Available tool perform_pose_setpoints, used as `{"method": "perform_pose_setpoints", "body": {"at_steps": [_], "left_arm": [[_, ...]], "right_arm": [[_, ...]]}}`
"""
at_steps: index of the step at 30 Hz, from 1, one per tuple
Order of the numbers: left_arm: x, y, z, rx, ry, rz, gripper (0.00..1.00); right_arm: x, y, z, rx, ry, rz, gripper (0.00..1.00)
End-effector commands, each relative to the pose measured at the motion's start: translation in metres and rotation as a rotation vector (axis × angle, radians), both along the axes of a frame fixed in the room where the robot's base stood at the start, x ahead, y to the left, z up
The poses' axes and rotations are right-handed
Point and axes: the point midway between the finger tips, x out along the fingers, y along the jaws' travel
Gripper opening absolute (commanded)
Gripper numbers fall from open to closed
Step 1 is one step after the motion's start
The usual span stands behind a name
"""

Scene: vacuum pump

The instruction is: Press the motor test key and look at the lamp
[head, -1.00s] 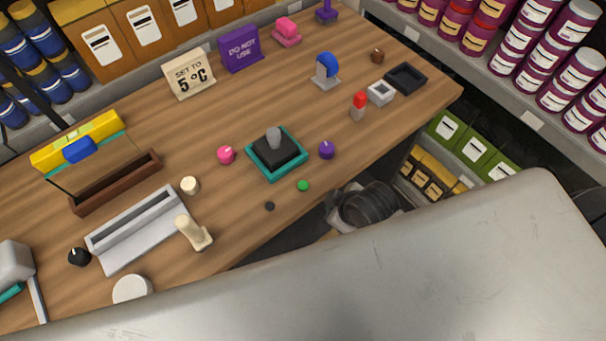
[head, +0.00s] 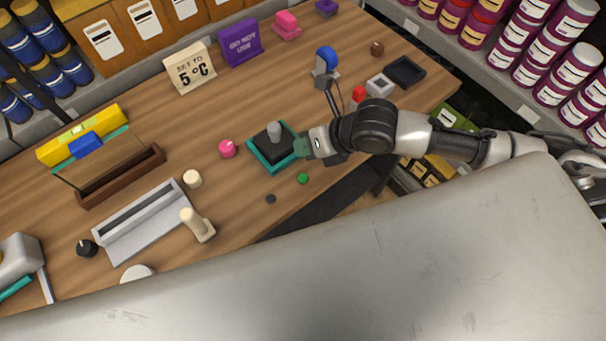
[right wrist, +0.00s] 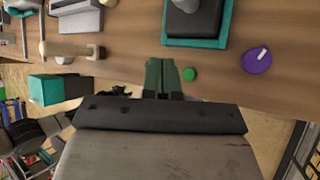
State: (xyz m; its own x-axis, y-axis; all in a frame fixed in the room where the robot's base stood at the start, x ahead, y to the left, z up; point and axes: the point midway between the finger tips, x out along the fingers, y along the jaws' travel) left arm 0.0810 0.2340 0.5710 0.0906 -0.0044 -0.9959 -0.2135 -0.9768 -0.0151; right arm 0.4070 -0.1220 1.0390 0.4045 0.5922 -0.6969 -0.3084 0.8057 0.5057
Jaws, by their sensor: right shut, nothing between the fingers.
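A small round green button (head: 303,178) sits near the front edge of the wooden bench. A small dark disc (head: 270,198), unlit, lies to its left; I cannot tell whether it is the lamp. My right gripper (head: 301,147) is shut and empty above the bench, beside the teal-based black block with a grey knob (head: 274,132). In the right wrist view its green fingertips (right wrist: 163,65) are together, just left of the green button (right wrist: 189,74) and apart from it in the picture. The dark disc does not show there. My left gripper is out of view.
A purple knob (right wrist: 257,60) is right of the button in the right wrist view. A pink knob (head: 228,148), cream peg (head: 192,179) and cream lever (head: 197,224) stand to the left. A red-topped piece (head: 359,93) and blue-topped stand (head: 326,62) are behind my right arm.

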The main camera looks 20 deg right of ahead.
Motion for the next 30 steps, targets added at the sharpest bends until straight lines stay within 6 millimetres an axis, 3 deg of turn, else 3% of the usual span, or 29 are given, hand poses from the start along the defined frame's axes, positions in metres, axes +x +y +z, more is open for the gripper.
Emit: {"method": "perform_pose_setpoints", "body": {"at_steps": [14, 30], "left_arm": [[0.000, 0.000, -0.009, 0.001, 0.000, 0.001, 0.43], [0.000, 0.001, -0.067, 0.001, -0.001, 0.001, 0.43]], "right_arm": [[0.000, 0.001, -0.011, 0.001, 0.003, -0.002, 0.00], [0.000, 0.000, -0.080, 0.002, 0.002, -0.003, 0.00]]}}
